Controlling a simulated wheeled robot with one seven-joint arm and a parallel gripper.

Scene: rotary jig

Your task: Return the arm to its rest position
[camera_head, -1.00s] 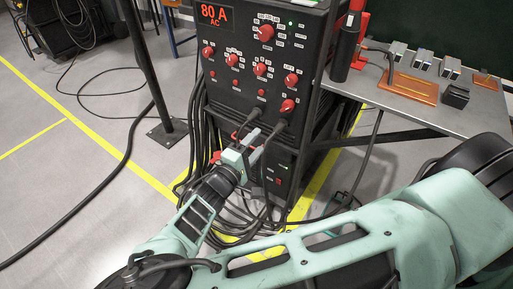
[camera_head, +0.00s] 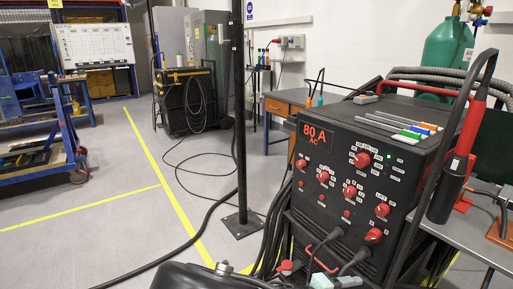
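In the head view a small grey-green part of my gripper (camera_head: 335,281) shows at the bottom edge, in front of the lower face of the black welding machine (camera_head: 330,150). Its fingers are mostly cut off by the frame, so I cannot tell whether they are open or shut or hold anything. A dark rounded part of my arm (camera_head: 195,277) shows at the bottom, left of the gripper. The rest of the arm is out of view.
Cable plugs (camera_head: 355,262) stick out of the machine close to the gripper. A black post (camera_head: 240,110) stands left of the machine. A metal table (camera_head: 465,232) is at the right. Grey floor (camera_head: 90,235) lies open at the left.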

